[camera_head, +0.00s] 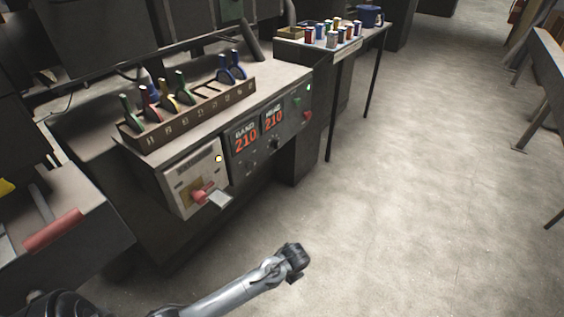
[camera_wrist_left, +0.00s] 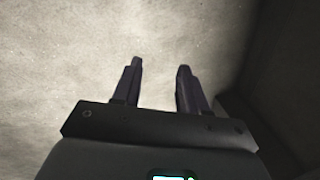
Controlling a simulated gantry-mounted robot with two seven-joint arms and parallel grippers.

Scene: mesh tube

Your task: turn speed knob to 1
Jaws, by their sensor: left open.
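The control panel (camera_head: 245,155) is on the front of the grey machine. It carries two red "210" displays (camera_head: 246,140) with small dark knobs (camera_head: 274,143) below them. The knob labels are too small to read, so I cannot tell which is the speed knob. My left arm reaches in from the lower left, and its dark end (camera_head: 293,262) is over the floor, below and apart from the panel. In the left wrist view my left gripper (camera_wrist_left: 160,65) is open and empty, with floor beyond its fingers. My right gripper is not in view.
A rack (camera_head: 190,115) of colored-handled tools stands on the machine top. A white box (camera_head: 195,178) with a red switch handle juts out left of the displays. A side table with colored spools (camera_head: 333,38) stands behind.

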